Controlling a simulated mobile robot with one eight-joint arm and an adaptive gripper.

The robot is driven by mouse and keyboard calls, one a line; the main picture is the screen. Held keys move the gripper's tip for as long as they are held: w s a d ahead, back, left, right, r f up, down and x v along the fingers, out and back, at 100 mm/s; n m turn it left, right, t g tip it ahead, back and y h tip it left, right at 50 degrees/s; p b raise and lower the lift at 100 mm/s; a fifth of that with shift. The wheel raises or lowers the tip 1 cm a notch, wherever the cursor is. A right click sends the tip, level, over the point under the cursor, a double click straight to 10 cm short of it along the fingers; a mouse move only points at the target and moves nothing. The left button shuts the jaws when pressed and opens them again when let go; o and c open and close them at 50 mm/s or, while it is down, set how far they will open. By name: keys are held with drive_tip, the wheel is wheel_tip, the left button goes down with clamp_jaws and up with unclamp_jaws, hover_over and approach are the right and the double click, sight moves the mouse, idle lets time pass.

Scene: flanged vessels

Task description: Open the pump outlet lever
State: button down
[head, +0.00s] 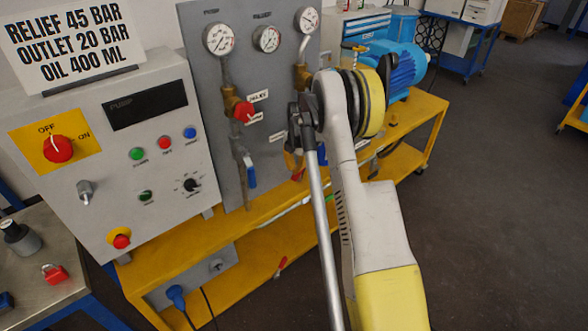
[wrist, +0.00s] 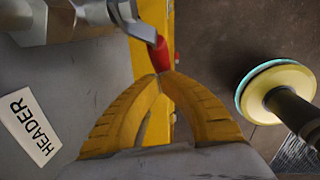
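Two lever handles show on the grey panel (head: 208,118), and I cannot read which one is labelled pump outlet. A blue-handled lever (head: 252,178) hangs on the pipe below the left gauge, clear of my gripper. A red lever (wrist: 160,54) hangs from a metal valve body (wrist: 95,18) in the wrist view. My gripper (wrist: 163,77) has its two yellow ribbed fingers curved together, with the tips meeting at the red lever's lower end. I cannot tell whether that end is between the tips. In the head view my arm hides most of this spot.
A red knob (head: 243,111) sits on the left pipe. A HEADER label (wrist: 32,126) is beside my fingers. The control box (head: 130,150) stands left on the yellow bench (head: 262,212). The blue motor (head: 400,65) is behind my arm. Open floor (head: 490,200) lies right.

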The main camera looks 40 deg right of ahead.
sight(300, 173)
drive_tip(key=shift+f, duration=0.25)
drive_tip(key=shift+d+f+h+b, duration=0.25)
drive_tip(key=shift+f+h+b, duration=0.25)
drive_tip(key=shift+h, duration=0.4)
drive_tip(key=shift+d+f+h+b, duration=0.35)
drive_tip(key=shift+f+h+b, duration=0.1)
drive_tip(key=shift+h, duration=0.05)
drive_tip(key=shift+w+d+f+b, duration=0.15)
drive_tip(key=shift+d+f+b, duration=0.45)
drive_tip(key=shift+d+f, duration=0.25)
drive_tip(key=shift+d+f+b, duration=0.15)
drive_tip(key=shift+d+f, duration=0.1)
drive_tip(key=shift+d, duration=0.2)
drive_tip(key=shift+d+f+b, duration=0.15)
drive_tip(key=shift+d+f, duration=0.05)
drive_tip(key=shift+d, duration=0.25)
